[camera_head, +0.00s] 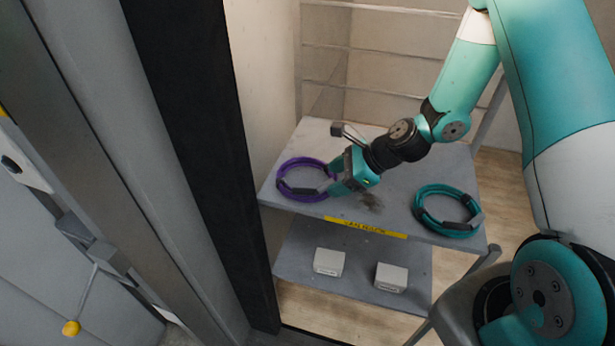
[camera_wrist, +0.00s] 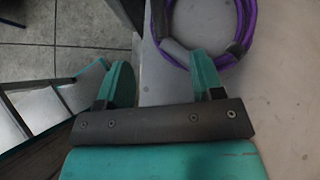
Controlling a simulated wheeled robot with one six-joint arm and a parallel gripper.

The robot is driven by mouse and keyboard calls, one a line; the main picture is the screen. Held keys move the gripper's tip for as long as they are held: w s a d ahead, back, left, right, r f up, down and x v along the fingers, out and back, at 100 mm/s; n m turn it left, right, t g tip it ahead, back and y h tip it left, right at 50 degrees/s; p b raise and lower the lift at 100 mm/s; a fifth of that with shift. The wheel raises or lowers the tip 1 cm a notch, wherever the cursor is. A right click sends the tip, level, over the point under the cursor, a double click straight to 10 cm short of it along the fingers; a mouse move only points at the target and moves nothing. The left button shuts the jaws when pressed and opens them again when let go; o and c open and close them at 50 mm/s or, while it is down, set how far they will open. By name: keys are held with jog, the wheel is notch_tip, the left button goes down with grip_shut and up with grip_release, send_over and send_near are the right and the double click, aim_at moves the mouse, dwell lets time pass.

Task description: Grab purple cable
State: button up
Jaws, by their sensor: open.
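The purple cable (camera_head: 281,174) is a round coil with dark straps, lying flat on the left of the grey upper shelf (camera_head: 395,215). My gripper (camera_head: 335,179) is at the coil's right side, low over the shelf, with its jaws open and nothing held. In the wrist view, the purple cable (camera_wrist: 157,18) shows at the top, cut off by the frame edge. There my gripper (camera_wrist: 160,72) has its right finger at the coil's near edge, between a grey and a dark strap piece. Its left finger is apart from the coil, over the floor beyond the shelf edge. I cannot tell whether the finger touches it.
A teal cable coil (camera_head: 419,207) lies on the right of the same shelf. A yellow label (camera_head: 365,228) marks the front edge. Two small pale boxes (camera_head: 329,262) (camera_head: 391,277) stand on the lower shelf. A dark door post (camera_head: 200,130) rises at the left.

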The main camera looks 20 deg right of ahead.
aim_at(309, 189)
jog(key=x, duration=0.3)
jog(key=shift+w+a+f, duration=0.1)
jog(key=shift+a+f, duration=0.1)
jog(key=shift+a, duration=0.05)
jog(key=shift+r+p+x, duration=0.2)
jog(key=shift+p+x, duration=1.1)
jog(key=shift+x, duration=1.45)
jog(key=shift+w+a, duration=0.1)
grip_shut()
